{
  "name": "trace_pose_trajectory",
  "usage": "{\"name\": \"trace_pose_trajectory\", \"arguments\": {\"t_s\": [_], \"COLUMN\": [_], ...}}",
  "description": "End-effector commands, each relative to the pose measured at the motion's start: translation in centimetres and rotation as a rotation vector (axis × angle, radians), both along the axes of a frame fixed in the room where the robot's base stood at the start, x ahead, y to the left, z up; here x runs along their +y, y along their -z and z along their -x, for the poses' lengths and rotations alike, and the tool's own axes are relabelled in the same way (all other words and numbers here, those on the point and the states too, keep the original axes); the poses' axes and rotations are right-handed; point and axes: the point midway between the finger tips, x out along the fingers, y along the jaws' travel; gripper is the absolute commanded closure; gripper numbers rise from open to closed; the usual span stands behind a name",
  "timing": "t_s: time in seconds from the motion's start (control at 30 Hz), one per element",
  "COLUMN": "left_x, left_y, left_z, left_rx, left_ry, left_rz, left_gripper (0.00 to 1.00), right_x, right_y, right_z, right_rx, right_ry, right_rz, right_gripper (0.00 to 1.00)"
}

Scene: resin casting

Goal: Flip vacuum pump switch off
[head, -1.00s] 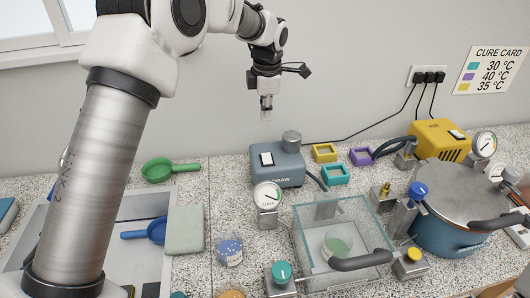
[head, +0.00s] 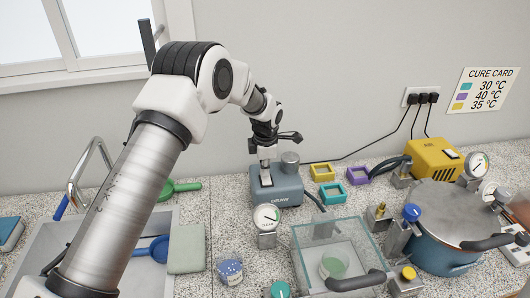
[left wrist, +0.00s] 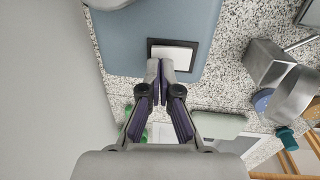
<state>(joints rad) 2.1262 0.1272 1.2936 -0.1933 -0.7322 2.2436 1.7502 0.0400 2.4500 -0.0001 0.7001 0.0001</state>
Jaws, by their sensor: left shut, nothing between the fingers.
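The blue-grey vacuum pump (head: 287,184), marked DRAW, stands at the back of the counter against the wall. In the left wrist view the pump (left wrist: 125,35) fills the top, and its white rocker switch (left wrist: 173,56) sits in a dark frame. My left gripper (head: 265,171) is shut and empty, pointing down at the switch from above. In the left wrist view its fingertips (left wrist: 160,66) overlap the near edge of the switch frame. I cannot tell whether they touch it. In the head view the gripper hides part of the switch. My right gripper is out of view.
A round gauge (head: 267,216) stands in front of the pump, and a clear chamber (head: 306,268) is front right. Yellow (head: 322,172), teal (head: 333,193) and purple (head: 358,176) frames lie right of the pump. A blue pot (head: 447,255) and yellow unit (head: 431,156) are farther right.

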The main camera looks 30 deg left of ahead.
Motion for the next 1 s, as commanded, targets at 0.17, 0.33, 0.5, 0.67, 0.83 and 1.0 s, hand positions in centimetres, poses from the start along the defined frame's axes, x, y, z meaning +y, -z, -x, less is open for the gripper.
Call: {"name": "trace_pose_trajectory", "arguments": {"t_s": [0.17, 0.33, 0.5, 0.67, 0.83, 1.0], "left_x": [0.1, 0.1, 0.2, 0.1, 0.0, -0.6], "left_y": [0.8, 0.8, 1.9, 1.5, 1.4, 1.2], "left_z": [0.0, -0.1, -0.2, -0.2, 0.1, 0.8], "left_rx": [0.000, 0.000, 0.001, 0.001, 0.003, 0.005], "left_ry": [0.000, 0.000, 0.000, 0.001, 0.001, 0.002], "left_rz": [0.000, 0.000, 0.000, 0.000, 0.000, 0.000], "left_gripper": [1.00, 1.00, 1.00, 1.00, 1.00, 1.00], "right_x": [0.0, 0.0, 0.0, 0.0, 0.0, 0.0], "right_y": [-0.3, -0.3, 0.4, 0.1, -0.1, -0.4], "right_z": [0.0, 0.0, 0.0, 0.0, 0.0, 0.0], "right_rx": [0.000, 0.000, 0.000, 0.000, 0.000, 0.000], "right_ry": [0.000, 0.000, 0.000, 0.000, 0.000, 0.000], "right_rz": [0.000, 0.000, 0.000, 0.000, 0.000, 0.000], "right_gripper": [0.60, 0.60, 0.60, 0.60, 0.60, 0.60]}}
